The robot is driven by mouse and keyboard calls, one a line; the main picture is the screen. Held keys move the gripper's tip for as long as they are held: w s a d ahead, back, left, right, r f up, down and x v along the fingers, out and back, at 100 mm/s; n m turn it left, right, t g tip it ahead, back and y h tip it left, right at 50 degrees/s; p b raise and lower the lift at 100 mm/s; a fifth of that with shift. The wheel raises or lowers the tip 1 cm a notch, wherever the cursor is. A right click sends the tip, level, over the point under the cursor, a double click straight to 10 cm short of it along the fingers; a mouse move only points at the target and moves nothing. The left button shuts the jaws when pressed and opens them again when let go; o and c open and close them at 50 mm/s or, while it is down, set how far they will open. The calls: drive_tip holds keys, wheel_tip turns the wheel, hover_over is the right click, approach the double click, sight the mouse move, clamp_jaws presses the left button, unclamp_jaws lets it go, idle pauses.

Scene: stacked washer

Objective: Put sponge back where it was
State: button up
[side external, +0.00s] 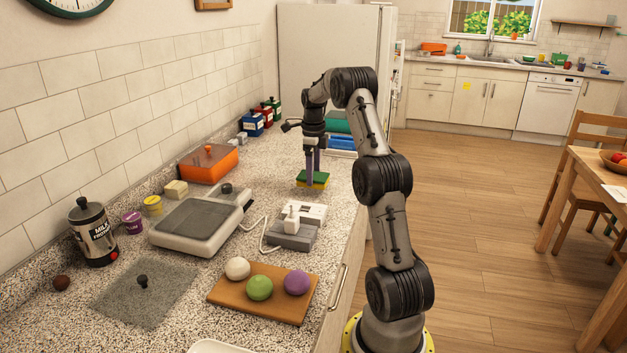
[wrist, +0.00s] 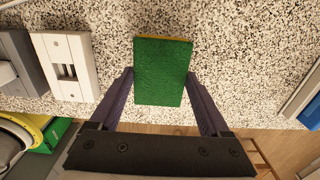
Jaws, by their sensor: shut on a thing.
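The sponge (side external: 313,179) has a green top and a yellow body. It is at the counter beyond the white-and-grey device, and I cannot tell whether its underside touches the counter. My gripper (side external: 313,180) points down and is shut on it. In the wrist view the green face of the sponge (wrist: 162,72) lies between the two purple fingers of my gripper (wrist: 162,98), with a thin yellow edge at its far side.
A white-and-grey socket-like device (side external: 293,236) stands nearer the camera; its white part (wrist: 66,66) is left of the sponge in the wrist view. An orange box (side external: 208,165) stands by the wall. Blue and green trays (side external: 342,143) lie farther back. Speckled counter (wrist: 235,60) around the sponge is clear.

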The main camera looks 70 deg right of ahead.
drive_tip(key=shift+a+f, duration=0.1)
drive_tip(key=shift+f, duration=1.2)
drive_tip(key=shift+s, duration=0.1)
drive_tip(key=o, duration=1)
drive_tip(key=shift+f, duration=0.15)
